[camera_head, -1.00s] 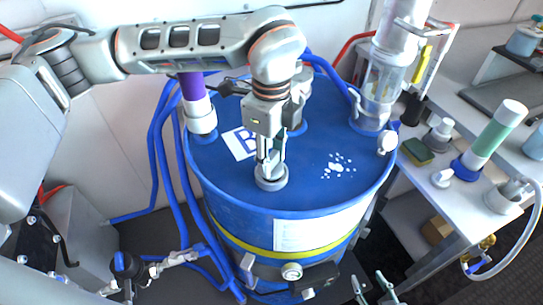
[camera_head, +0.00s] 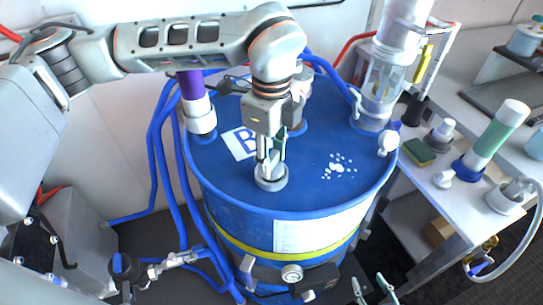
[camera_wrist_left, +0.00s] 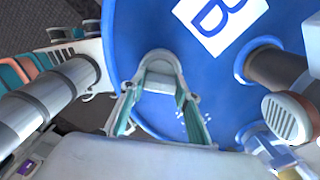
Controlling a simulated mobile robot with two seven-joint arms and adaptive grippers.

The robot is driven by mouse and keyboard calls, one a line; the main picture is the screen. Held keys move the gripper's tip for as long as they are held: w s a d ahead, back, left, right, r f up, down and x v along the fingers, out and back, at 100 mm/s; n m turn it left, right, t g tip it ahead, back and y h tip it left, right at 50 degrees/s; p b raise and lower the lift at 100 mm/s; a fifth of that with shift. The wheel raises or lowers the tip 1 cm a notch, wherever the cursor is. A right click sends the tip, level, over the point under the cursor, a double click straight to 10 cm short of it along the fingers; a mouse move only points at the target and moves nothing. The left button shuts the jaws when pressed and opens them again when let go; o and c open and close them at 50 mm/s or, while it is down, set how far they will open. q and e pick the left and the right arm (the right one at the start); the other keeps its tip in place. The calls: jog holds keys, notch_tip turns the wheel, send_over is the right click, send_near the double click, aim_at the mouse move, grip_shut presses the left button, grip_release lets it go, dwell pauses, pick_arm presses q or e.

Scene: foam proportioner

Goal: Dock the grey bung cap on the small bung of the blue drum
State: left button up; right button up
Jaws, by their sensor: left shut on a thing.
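The blue drum (camera_head: 225,172) stands upright in the middle of the head view, its lid carrying a white label and white specks. My left gripper (camera_head: 270,164) points down over the front part of the lid, its fingers shut on the grey bung cap (camera_head: 271,181). The cap is at the lid surface; I cannot tell whether it is seated on the small bung, which is hidden beneath it. In the left wrist view the cap (camera_wrist_left: 160,68) sits between the teal fingertips. My right gripper (camera_head: 372,288) is at the bottom edge, its fingers apart and empty.
A clear tube (camera_head: 379,95) stands at the lid's back right, and a purple-and-white pipe (camera_head: 199,108) at its left. A white side bench (camera_head: 470,185) holds a green-and-white cylinder (camera_head: 493,138) and a sponge (camera_head: 417,152). Blue hoses run down the drum's left side.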

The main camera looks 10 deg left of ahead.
pick_arm(q)
jog(key=shift+b, duration=0.35)
dwell(0.3)
jog(key=shift+f+b, duration=0.5)
jog(key=shift+f, duration=0.05)
jog(key=o, duration=0.8)
